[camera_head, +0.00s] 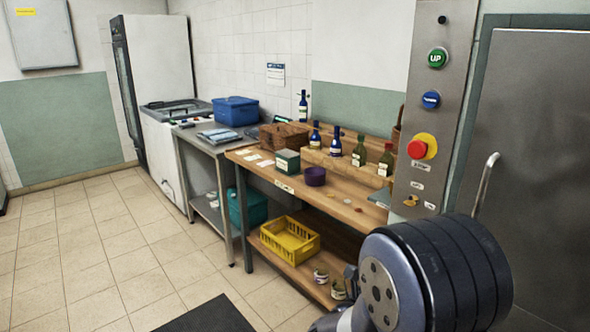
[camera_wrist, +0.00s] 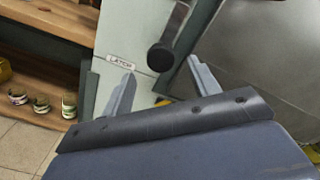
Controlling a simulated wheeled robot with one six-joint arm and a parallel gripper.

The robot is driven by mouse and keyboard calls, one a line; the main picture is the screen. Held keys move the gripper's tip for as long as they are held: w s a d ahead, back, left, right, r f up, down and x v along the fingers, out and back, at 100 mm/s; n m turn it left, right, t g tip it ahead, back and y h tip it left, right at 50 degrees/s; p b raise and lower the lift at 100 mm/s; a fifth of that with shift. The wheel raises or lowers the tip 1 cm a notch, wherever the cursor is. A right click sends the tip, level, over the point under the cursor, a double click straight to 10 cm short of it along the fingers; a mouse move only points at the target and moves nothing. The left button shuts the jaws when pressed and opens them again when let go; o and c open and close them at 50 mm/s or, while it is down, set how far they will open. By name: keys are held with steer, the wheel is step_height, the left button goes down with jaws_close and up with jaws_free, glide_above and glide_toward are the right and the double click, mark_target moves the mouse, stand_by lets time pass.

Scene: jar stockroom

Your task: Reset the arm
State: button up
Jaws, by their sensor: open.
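My gripper (camera_wrist: 161,67) shows in the wrist view. Its two grey fingers stand apart with nothing held between them. Beyond them is a grey panel edge with a small label (camera_wrist: 120,62) and a dark round-ended handle (camera_wrist: 160,56); how far these are from the fingers I cannot tell. In the head view my arm fills the lower right corner with a large dark ribbed joint, and the fingers are hidden there.
A button panel (camera_head: 425,110) and a grey door (camera_head: 535,130) stand at right. The tiled floor (camera_head: 90,250) is clear at left.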

steer(key=x, duration=0.7)
steer(key=shift+d, duration=0.1)
